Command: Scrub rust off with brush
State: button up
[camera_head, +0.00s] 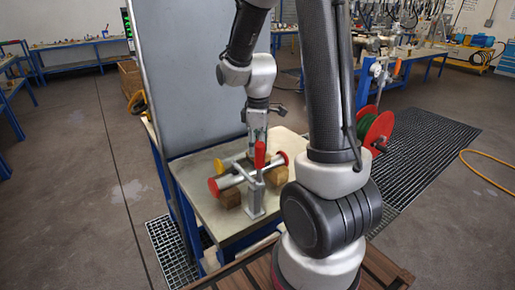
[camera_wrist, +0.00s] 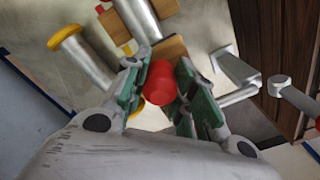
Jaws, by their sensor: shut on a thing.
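My gripper (camera_head: 255,142) points down over the workpiece on the bench. In the wrist view its green-padded fingers (camera_wrist: 160,92) are shut on a red cylindrical piece (camera_wrist: 161,80); whether this is the brush's handle I cannot tell, and no bristles show. A grey metal vessel with red ends (camera_head: 236,180) lies on wooden blocks (camera_head: 230,197). A branch with a yellow end (camera_head: 219,165) sticks out to the left; it also shows in the wrist view (camera_wrist: 66,38). Rust is too small to make out.
The bench top (camera_head: 207,213) has clear room at the near left. A tall grey panel (camera_head: 190,80) rises behind on the left.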

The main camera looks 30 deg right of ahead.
jog(key=shift+r, duration=3.9)
jog(key=shift+a, duration=0.1)
